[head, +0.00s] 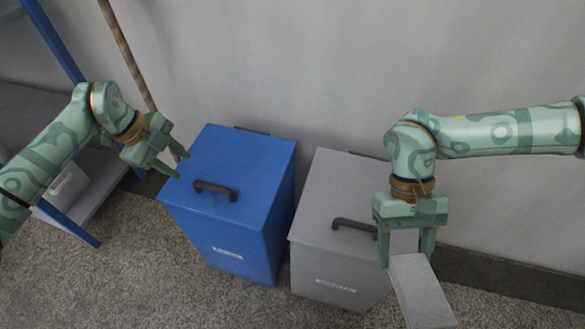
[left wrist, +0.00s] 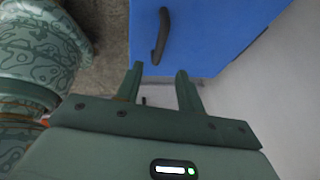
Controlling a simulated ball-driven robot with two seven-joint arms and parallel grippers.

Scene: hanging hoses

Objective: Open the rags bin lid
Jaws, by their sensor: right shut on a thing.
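A blue bin (head: 258,228) stands upright with its flat lid (head: 232,160) down. A dark bar handle (head: 215,190) is on the lid, and it also shows in the left wrist view (left wrist: 160,38). The label (head: 228,253) on its front is too small to read. To its right is a grey bin (head: 320,268), lid down, with a dark handle (head: 354,228) and an unreadable label. My left gripper (head: 177,163) is open and empty, left of the blue lid's handle and apart from it. My right gripper (head: 405,260) is shut on a pale grey block (head: 422,290), right of the grey bin.
A blue-framed shelf (head: 68,225) stands at the left, with a white container (head: 68,182) on it. A brown pole (head: 128,58) leans near the grey wall (head: 280,65) behind the bins. Speckled floor (head: 130,270) is clear in front of the blue bin.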

